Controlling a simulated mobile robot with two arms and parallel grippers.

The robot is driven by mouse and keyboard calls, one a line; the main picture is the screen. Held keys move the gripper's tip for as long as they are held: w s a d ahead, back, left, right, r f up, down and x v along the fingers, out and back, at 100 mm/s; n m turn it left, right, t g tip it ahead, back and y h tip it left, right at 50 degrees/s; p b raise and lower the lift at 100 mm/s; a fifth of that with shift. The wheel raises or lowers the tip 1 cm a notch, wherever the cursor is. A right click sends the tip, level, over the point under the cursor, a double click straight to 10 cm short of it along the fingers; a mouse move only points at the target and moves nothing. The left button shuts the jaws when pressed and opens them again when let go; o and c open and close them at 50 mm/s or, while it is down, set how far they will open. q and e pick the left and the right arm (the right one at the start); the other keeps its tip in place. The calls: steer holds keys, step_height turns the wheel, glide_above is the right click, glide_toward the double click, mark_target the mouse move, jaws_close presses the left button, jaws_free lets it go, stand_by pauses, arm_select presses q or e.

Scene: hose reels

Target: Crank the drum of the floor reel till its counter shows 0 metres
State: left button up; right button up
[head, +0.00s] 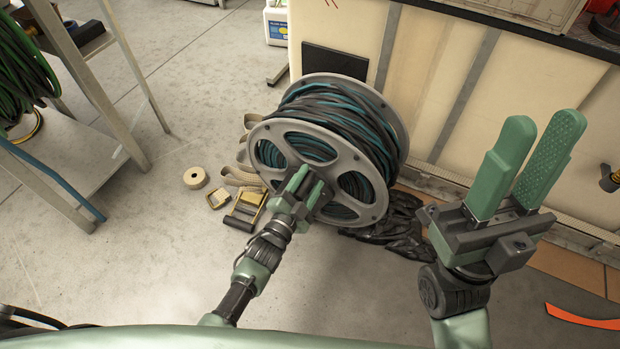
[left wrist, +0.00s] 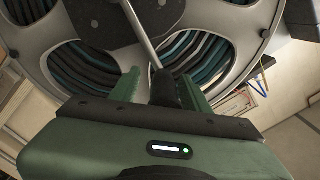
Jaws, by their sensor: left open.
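The floor reel's grey drum (head: 273,127), wound with black and teal hose (head: 335,115), stands on the floor at the middle of the head view. Its flange (left wrist: 205,72) fills the top of the left wrist view. My left gripper (head: 306,184) is in front of the near flange. In the left wrist view, its open fingers (left wrist: 158,88) stand on either side of a dark crank handle (left wrist: 164,88) at the end of a metal crank arm (left wrist: 142,32). I cannot tell whether they touch it. My right gripper (head: 544,147) is raised at the right, open and empty. No counter reading is visible.
A tape roll (head: 196,178), strapping and a yellow buckle (head: 219,197) lie left of the reel. A black crumpled bag (head: 400,235) lies to its right. A cream-panelled counter (head: 420,60) stands close behind. A metal rack (head: 125,75) is at the left. An orange strip (head: 585,318) lies lower right.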

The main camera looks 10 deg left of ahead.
mark_target(299, 199)
arm_select(q)
steer(key=p+v, duration=0.2)
steer(key=v, duration=0.4)
steer(key=shift+s+a, duration=0.2)
steer(key=shift+s, duration=0.4)
